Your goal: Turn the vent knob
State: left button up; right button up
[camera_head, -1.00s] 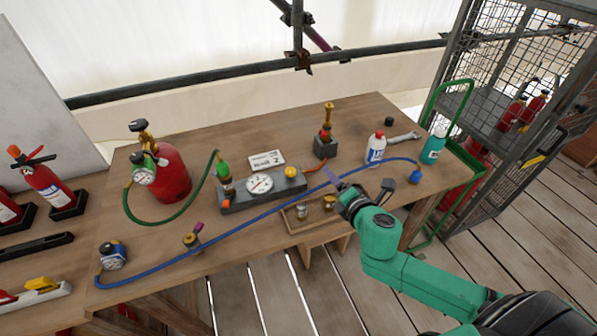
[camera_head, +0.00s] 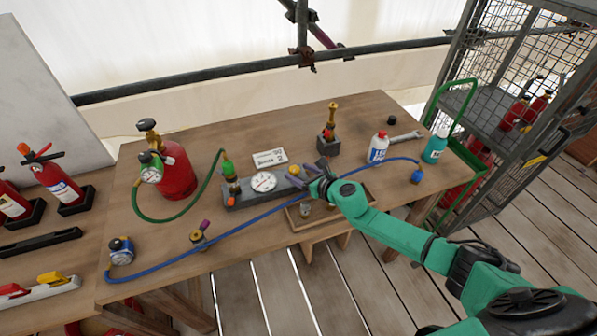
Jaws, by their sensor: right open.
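A grey gauge block (camera_head: 236,201) stands on the workbench with a round white dial (camera_head: 263,182) on its face. A round yellow knob (camera_head: 294,170), which looks like the vent knob, sits at the block's right end. My right gripper (camera_head: 306,175) is open just right of the yellow knob, its fingers pointing left towards it. I cannot tell whether a finger touches the knob. The gripper hides the right end of the block. My left gripper is not in view.
A blue hose (camera_head: 215,237) runs across the workbench (camera_head: 245,135) in front of the block. A red cylinder (camera_head: 177,172) with a green hose stands left. A brass fitting on a dark block (camera_head: 328,144) and a white bottle (camera_head: 378,148) stand behind right. A shallow wooden tray (camera_head: 292,219) lies below the gripper.

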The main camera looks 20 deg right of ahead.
jog(key=shift+w+a+f, duration=0.2)
jog(key=shift+w+f, duration=0.05)
jog(key=shift+w, duration=0.25)
